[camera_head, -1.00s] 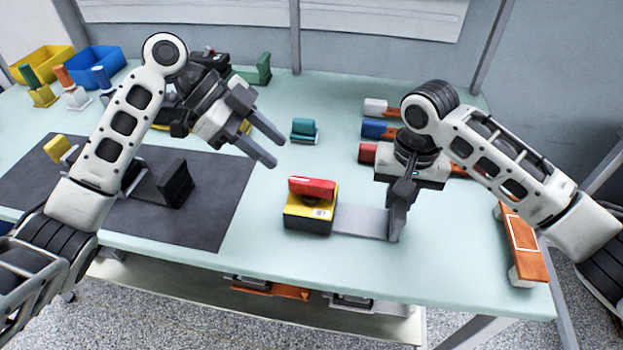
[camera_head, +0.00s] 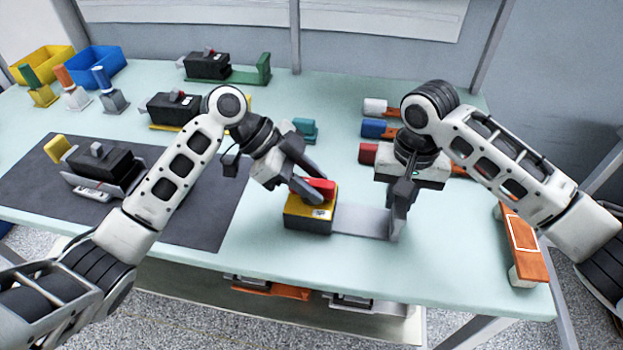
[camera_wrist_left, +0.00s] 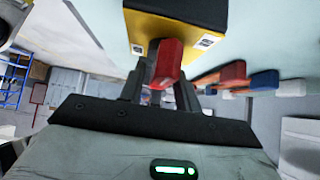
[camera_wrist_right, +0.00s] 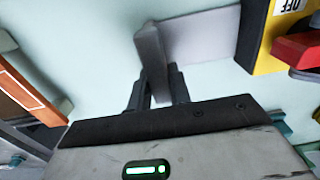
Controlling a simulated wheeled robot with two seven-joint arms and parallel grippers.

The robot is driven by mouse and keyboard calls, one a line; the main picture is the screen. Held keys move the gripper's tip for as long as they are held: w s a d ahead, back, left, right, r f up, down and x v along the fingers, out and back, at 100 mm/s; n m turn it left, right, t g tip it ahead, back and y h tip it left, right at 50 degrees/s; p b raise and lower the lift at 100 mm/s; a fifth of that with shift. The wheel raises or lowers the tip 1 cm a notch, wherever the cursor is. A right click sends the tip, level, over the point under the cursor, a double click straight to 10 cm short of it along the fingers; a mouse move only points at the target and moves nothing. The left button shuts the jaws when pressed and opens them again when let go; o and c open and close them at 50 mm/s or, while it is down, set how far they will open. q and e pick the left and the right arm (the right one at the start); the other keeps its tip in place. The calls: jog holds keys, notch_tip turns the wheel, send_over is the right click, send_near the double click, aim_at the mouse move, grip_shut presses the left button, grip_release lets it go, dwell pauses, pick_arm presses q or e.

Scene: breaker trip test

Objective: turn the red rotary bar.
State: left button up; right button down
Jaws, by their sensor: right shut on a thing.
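The red rotary bar (camera_head: 321,187) lies on top of a yellow and black switch box (camera_head: 308,222) at the table's front middle. My left gripper (camera_head: 311,184) is open, with its fingers on either side of the bar. The left wrist view shows the red bar (camera_wrist_left: 167,62) between the fingers; contact is unclear. A flat grey plate (camera_head: 362,221) runs right from the box to an upright grey tab (camera_wrist_right: 151,60). My right gripper (camera_head: 399,200) is shut on that tab. The right wrist view shows an "OFF" label (camera_wrist_right: 290,6) on the box.
A dark mat (camera_head: 215,205) with a black breaker unit (camera_head: 104,165) lies at left. More breaker units (camera_head: 172,108) stand behind. A teal block (camera_head: 305,128) and blocks in red, blue and white (camera_head: 375,107) sit behind the box. An orange piece (camera_head: 525,248) lies at the right edge.

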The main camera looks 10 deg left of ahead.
pick_arm(q)
grip_shut()
jog(key=shift+n+t, duration=0.3)
jog(key=n+t, duration=0.2)
jog(key=shift+n, duration=0.3)
jog(key=n+t+y, duration=0.2)
jog(key=n+t, duration=0.1)
jog(key=n, duration=0.1)
jog(key=n+t+y, duration=0.1)
jog(key=n, duration=0.2)
jog(key=n+t+y, duration=0.1)
jog(key=n+y, duration=0.1)
jog(key=n, duration=0.1)
jog(key=shift+d+t, duration=0.1)
jog(key=shift+t, duration=0.2)
jog(key=n+t+y, duration=0.1)
jog(key=n+y, duration=0.2)
jog(key=n, duration=0.1)
jog(key=shift+n+y, duration=0.3)
